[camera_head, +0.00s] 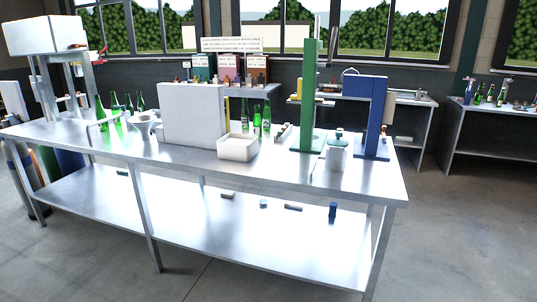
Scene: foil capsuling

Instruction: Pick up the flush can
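A light grey can with a teal lid (336,152) stands upright on the metal table near its right end; it looks like the flush can, though no label can be read. It stands between and in front of a green upright stand (309,95) and a blue stand (377,118). Neither of my grippers shows in the head view.
The metal table (285,183) has bare room along its front edge. A white open box (238,147), a large white block (191,115), a white funnel-like bowl (144,124) and several green bottles (101,112) stand on it. A lower shelf (225,225) holds small dark items.

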